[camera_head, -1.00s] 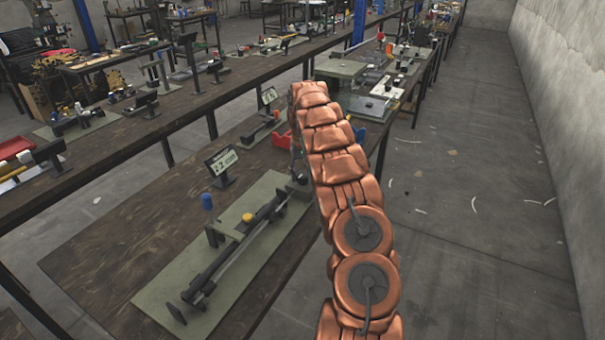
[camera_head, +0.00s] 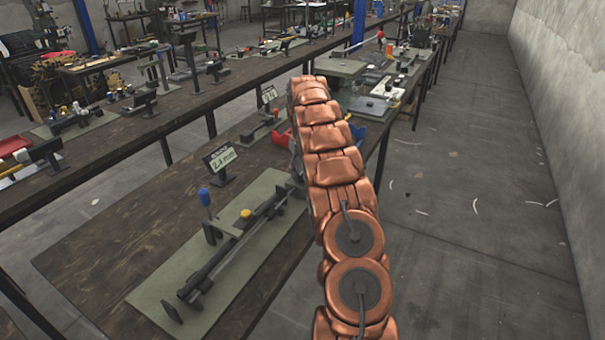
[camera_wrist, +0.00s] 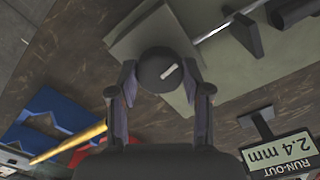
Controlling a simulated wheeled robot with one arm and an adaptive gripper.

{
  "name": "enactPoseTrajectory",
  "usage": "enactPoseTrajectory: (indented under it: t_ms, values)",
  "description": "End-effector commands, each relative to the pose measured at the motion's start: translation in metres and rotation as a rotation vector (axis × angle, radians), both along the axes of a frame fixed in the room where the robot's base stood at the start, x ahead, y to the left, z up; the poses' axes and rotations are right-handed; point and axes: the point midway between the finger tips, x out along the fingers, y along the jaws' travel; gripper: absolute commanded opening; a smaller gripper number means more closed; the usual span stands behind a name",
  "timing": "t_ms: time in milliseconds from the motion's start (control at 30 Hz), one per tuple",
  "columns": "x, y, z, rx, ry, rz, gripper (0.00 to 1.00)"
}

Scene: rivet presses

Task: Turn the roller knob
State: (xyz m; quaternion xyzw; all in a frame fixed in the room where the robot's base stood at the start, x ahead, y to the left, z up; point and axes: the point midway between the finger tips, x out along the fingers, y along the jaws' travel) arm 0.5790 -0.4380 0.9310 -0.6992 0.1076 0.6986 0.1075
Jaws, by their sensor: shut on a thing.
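The roller knob (camera_wrist: 155,76) is a dark round knob with a white mark, seen end-on in the wrist view. My gripper (camera_wrist: 158,84) is shut on it, one finger on each side. The display (camera_wrist: 279,157) reads "RUN-OUT 2.4 mm", upside down in the wrist view. In the head view the display (camera_head: 220,161) stands behind the fixture. My copper arm hides the knob and my gripper in the head view.
A second display (camera_head: 269,95) stands farther back.

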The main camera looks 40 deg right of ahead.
Motion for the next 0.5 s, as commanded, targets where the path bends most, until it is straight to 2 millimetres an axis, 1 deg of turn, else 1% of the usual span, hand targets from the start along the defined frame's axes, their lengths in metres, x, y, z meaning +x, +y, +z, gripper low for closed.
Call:
enactPoseTrajectory:
  t_ms: [200,233,433,467,500]
  values:
    - [0.0002,-0.0001,0.0005,0.000,0.000,0.000,0.14]
    - [0.0002,-0.0001,0.0005,0.000,0.000,-0.001,0.51]
    - [0.0000,-0.0001,0.0004,0.000,0.000,-0.001,0.71]
    - [-0.0002,-0.0002,0.0003,0.000,0.000,-0.002,0.74]
    - [-0.0002,-0.0002,0.0003,0.000,0.000,-0.002,0.74]
